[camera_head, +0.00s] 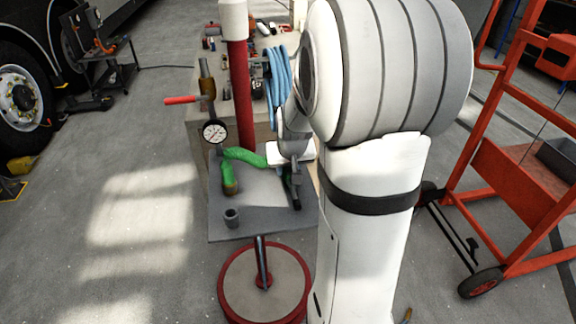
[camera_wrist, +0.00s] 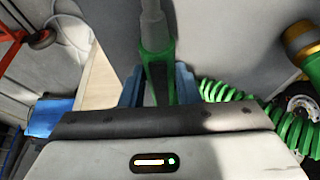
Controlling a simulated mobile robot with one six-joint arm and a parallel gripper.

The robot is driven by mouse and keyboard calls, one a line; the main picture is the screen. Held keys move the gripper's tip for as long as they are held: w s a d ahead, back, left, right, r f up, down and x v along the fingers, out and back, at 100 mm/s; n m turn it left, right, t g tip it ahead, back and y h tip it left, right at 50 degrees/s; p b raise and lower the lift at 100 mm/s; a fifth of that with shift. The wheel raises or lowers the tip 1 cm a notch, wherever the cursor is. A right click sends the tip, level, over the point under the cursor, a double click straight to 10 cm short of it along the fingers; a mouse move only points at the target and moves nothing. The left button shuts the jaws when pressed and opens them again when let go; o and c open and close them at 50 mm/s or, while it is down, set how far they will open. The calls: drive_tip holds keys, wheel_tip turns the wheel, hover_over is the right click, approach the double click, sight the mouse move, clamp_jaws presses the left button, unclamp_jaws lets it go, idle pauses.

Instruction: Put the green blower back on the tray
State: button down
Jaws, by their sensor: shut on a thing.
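My gripper (camera_wrist: 160,88) is shut on the green blower (camera_wrist: 157,62), whose green body sits between the two blue fingers and whose grey nozzle points to the top of the wrist view. In the head view the gripper (camera_head: 292,172) is over the right part of the grey tray (camera_head: 262,222), and my arm hides part of it. Only a small green and dark part of the blower shows there. I cannot tell whether the blower touches the tray. A green coiled hose (camera_head: 245,156) runs left from the gripper; it also shows in the wrist view (camera_wrist: 235,97).
A pressure gauge (camera_head: 214,131) and a red post (camera_head: 241,95) rise at the tray's back. A cluttered bench (camera_head: 262,45) is behind. An orange cart (camera_head: 515,170) stands at right.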

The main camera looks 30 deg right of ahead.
drive_tip(key=shift+s+f+b, duration=0.1)
drive_tip(key=shift+f+b, duration=0.55)
drive_tip(key=shift+b, duration=0.05)
idle(1.0)
drive_tip(key=c, duration=1)
unclamp_jaws()
drive_tip(key=shift+r, duration=0.1)
drive_tip(key=v, duration=0.7)
drive_tip(key=shift+s+a+r+b, duration=0.1)
drive_tip(key=shift+r+b, duration=0.25)
drive_tip(key=shift+b, duration=0.05)
drive_tip(key=s+a+n, duration=0.1)
drive_tip(key=s+a, duration=0.3)
drive_tip(key=s, duration=0.1)
drive_tip(key=s+a+n, duration=0.1)
drive_tip(key=s+a, duration=0.3)
drive_tip(key=s, duration=0.1)
drive_tip(key=s+a+n+g+y, duration=0.1)
drive_tip(key=s+a, duration=0.4)
drive_tip(key=s, duration=0.1)
drive_tip(key=shift+s, duration=0.1)
